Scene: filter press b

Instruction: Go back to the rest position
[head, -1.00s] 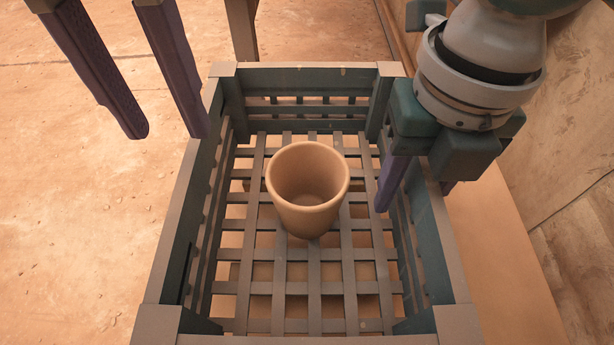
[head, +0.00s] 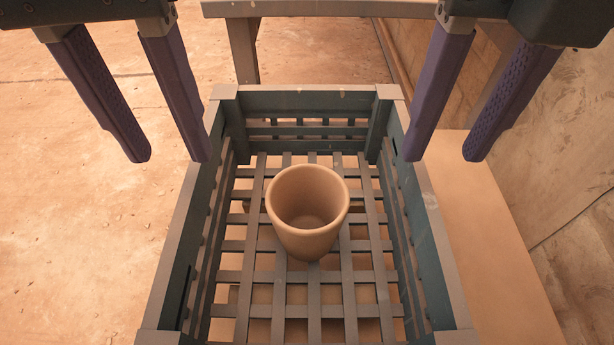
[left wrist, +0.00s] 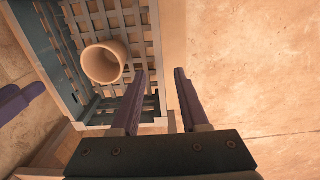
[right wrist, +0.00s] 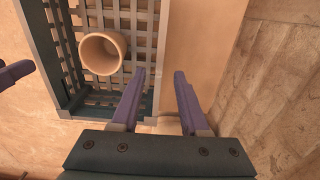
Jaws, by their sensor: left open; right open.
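My left gripper (head: 180,158) is open and empty at the upper left of the head view, to the left of the crate's far left corner. My right gripper (head: 440,160) is open and empty at the upper right, to the right of the crate's far right corner. The fingers of the left gripper (left wrist: 158,102) show apart in the left wrist view, and those of the right gripper (right wrist: 158,98) in the right wrist view. Neither touches the tan cup (head: 307,240), which stands upright in the slatted crate.
The blue-grey crate (head: 165,285) has raised side walls and a lattice floor. A grey bench or frame (head: 320,8) stands beyond its far end. A wall (head: 575,120) rises on the right. Bare dusty floor (head: 70,230) lies open on the left.

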